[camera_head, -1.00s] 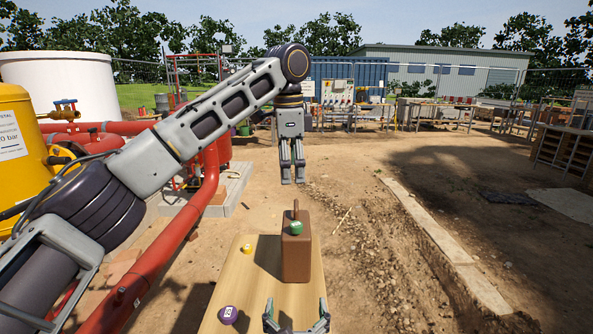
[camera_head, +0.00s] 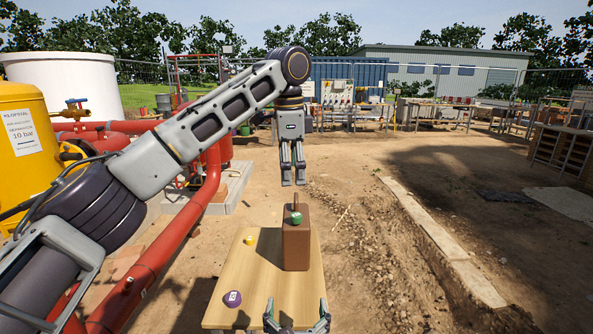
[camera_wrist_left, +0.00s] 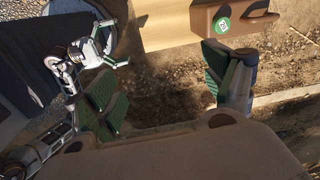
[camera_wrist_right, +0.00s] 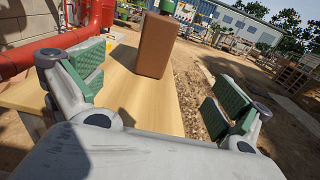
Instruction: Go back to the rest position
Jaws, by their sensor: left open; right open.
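My left gripper (camera_head: 293,183) hangs fingers-down in the head view, above and beyond the far end of the table, open and empty. In the left wrist view its fingers (camera_wrist_left: 165,92) stand apart with only ground between them. My right gripper (camera_head: 297,318) is at the bottom of the head view over the near end of the table. It is open and empty, with its fingers (camera_wrist_right: 155,95) wide apart in the right wrist view. A brown block (camera_head: 296,248) with a handle-like top and a green round tag (camera_head: 296,218) stands upright on the table, apart from both grippers.
The wooden table (camera_head: 255,288) also holds a purple round object (camera_head: 232,299) and a small yellow object (camera_head: 249,240). Red pipes (camera_head: 180,238) and a yellow tank (camera_head: 30,140) stand at the left. Open dirt ground lies to the right, with a concrete kerb (camera_head: 440,240).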

